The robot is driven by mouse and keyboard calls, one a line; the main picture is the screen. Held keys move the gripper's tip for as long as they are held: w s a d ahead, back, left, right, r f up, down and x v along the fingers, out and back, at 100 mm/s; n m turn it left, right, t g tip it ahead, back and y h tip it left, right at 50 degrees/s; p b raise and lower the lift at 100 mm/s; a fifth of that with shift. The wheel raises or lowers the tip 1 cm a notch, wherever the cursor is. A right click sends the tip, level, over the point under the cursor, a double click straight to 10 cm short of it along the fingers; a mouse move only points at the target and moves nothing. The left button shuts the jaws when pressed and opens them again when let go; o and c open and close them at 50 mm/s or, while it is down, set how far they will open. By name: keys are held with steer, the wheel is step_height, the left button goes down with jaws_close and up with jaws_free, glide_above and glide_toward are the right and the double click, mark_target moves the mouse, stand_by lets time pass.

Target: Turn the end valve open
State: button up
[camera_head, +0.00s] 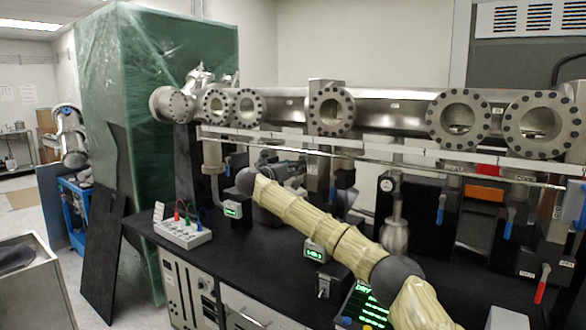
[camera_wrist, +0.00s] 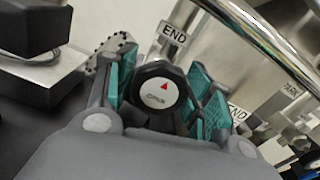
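In the wrist view, a black faceted knob (camera_wrist: 160,88) has a round white cap with a red triangle and small lettering. A tag reading END (camera_wrist: 173,33) is just above it. A second END tag (camera_wrist: 238,112) is to the right. My gripper (camera_wrist: 163,78) has its two teal-padded fingers on either side of the knob. The left pad is close against the knob's edge. I cannot tell whether either pad presses on it. In the head view, my arm crosses the bench and my gripper cannot be made out.
A shiny metal rail (camera_wrist: 258,38) runs diagonally near my right finger. In the head view, a steel beamline pipe (camera_head: 385,112) spans above the black bench (camera_head: 250,265). A control box with coloured leads (camera_head: 183,232) is at left.

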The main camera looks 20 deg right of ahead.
steer(key=c, duration=0.4)
